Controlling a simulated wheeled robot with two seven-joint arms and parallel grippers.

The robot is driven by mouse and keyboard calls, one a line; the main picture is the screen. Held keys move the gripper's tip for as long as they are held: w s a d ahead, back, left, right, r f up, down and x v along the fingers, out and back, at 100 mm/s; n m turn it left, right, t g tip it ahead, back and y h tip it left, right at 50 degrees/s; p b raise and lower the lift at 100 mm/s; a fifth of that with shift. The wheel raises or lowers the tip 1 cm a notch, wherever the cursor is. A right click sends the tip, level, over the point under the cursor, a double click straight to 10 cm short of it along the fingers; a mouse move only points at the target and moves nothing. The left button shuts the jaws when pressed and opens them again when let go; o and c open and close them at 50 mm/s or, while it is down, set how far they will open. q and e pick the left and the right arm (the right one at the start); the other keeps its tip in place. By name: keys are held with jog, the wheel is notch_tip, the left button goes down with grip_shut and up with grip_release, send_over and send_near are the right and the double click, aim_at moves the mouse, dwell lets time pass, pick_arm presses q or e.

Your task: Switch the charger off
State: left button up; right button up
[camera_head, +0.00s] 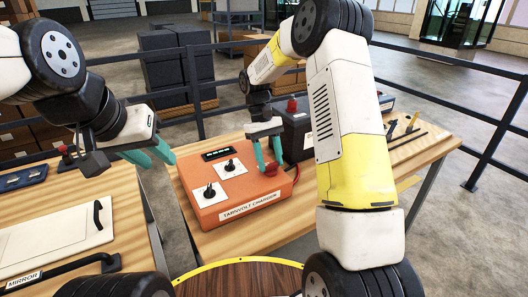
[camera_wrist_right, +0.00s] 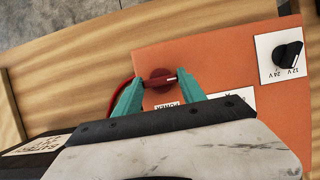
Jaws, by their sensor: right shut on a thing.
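The orange charger (camera_head: 240,192), labelled "TARNVOLT CHARGER", sits on the middle wooden bench. Its top has a dark display (camera_head: 216,154) and two black knobs on white plates. Its red power switch (camera_head: 271,170) is at the right front corner; in the right wrist view the red switch (camera_wrist_right: 158,77) has a pale mark pointing right, beside a partly covered "POWER" label (camera_wrist_right: 167,105). My right gripper (camera_wrist_right: 159,80) has its teal fingers shut on the switch, one on each side. My left gripper (camera_head: 160,157) is open and empty, left of the charger above the gap between benches.
A dark battery (camera_head: 296,130) with a red terminal stands behind the charger. A red cable (camera_wrist_right: 118,90) runs beside the charger. The left bench holds a pale panel (camera_head: 60,241) and a mirror arm (camera_head: 65,268). Small tools (camera_head: 402,127) lie at right. Railings stand behind.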

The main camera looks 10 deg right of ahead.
dwell(0.4)
jog(key=o, duration=1.4)
jog(key=v, duration=0.7)
jog(key=shift+w+r, duration=0.15)
jog(key=shift+r, duration=0.2)
